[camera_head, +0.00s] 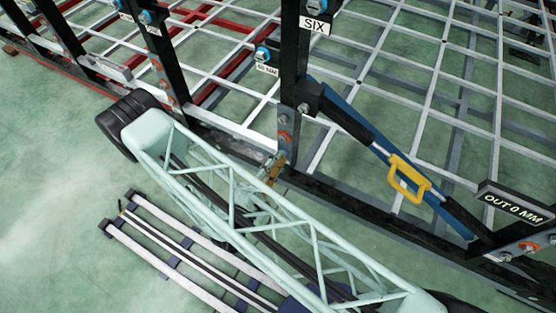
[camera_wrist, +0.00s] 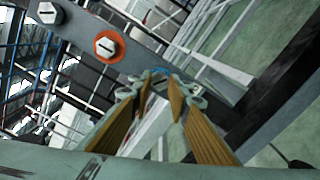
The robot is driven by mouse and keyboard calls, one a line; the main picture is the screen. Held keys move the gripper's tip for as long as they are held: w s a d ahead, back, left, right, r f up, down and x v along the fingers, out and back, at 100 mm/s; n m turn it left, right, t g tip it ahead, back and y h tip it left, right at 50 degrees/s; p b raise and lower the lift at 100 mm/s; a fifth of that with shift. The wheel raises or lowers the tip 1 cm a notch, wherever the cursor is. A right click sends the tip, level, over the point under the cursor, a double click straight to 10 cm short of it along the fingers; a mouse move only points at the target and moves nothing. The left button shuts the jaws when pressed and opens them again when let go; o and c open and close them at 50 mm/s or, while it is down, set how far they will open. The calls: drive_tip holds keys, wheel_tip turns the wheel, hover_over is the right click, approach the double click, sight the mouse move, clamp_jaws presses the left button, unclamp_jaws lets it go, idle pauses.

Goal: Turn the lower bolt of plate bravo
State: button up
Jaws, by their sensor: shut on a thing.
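My gripper (camera_head: 273,170) is at the foot of the black post marked SIX, at the low end of a grey plate (camera_head: 285,128). In the wrist view its fingers (camera_wrist: 160,86) are closed around a small bolt-like head with a blue rim (camera_wrist: 160,71), at the lower end of the plate (camera_wrist: 76,35). The fingers hide most of that head. Farther up the plate is a bolt with an orange ring (camera_wrist: 108,45), and beyond it a plain slotted bolt (camera_wrist: 47,12). I cannot read the name bravo anywhere.
A blue bar with a yellow handle (camera_head: 408,178) slants down to the right of the post. A box marked OUT 0 MM (camera_head: 514,204) stands at far right. White rails on the floor (camera_head: 165,250) lie at lower left. A black wheel (camera_head: 128,122) is left of my arm.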

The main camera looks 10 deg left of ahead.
drive_tip(key=m, duration=0.4)
drive_tip(key=shift+m, duration=0.3)
idle(0.3)
drive_tip(key=o, duration=0.9)
drive_tip(key=shift+s, duration=0.25)
drive_tip(key=shift+v, duration=5.8)
